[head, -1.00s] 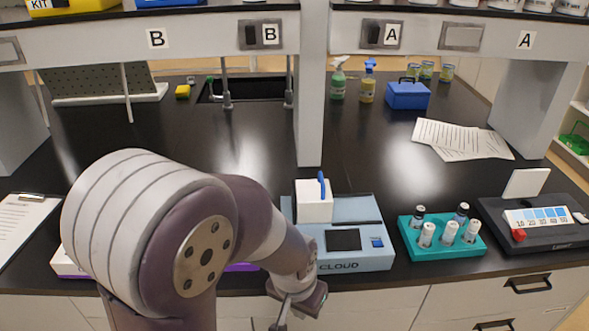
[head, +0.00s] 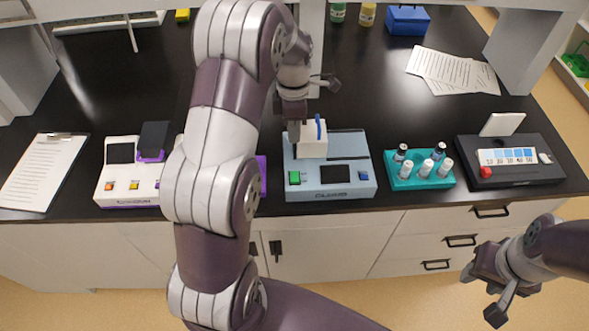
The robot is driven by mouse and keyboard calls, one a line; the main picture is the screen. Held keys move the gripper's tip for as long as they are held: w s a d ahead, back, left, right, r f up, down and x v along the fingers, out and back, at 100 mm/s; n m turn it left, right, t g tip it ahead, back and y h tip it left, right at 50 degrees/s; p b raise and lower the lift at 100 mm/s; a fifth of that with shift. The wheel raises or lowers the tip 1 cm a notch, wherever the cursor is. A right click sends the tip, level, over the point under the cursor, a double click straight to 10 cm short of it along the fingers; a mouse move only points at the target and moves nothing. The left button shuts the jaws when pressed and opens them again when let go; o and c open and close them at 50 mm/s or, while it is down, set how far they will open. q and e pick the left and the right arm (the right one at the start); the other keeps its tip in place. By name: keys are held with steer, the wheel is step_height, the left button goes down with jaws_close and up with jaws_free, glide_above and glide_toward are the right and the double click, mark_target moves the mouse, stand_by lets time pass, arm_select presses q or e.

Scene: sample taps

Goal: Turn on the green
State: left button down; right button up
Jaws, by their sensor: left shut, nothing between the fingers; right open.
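A light blue device (head: 354,145) stands on the black bench, with a white block and blue lever on its top. Its green button (head: 295,177) is at the front left of its panel, left of a dark screen. My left gripper (head: 293,137) points down over the device's back left, beside the white block, behind the green button. Its fingers are shut and empty; I cannot tell whether they touch the device. My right gripper (head: 483,293) is open and empty, low in front of the drawers at the right.
A white device (head: 127,182) with coloured buttons stands left, partly behind my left arm, which also hides most of a purple-edged device. A teal rack (head: 420,184) of vials and a dark device (head: 510,172) with a red knob stand right. A clipboard (head: 38,170) lies far left.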

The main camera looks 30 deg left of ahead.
arm_select(q)
steer(key=shift+d, duration=0.1)
steer(key=b, duration=0.3)
glide_toward(295, 180)
steer(key=f, duration=0.2)
steer(key=f+p, duration=0.1)
steer(key=f, duration=0.2)
steer(key=shift+s+d+f+p, duration=0.15)
steer(key=shift+s+f+p, duration=0.15)
steer(key=shift+p, duration=0.05)
steer(key=shift+f, duration=0.6)
steer(key=shift+d, duration=0.1)
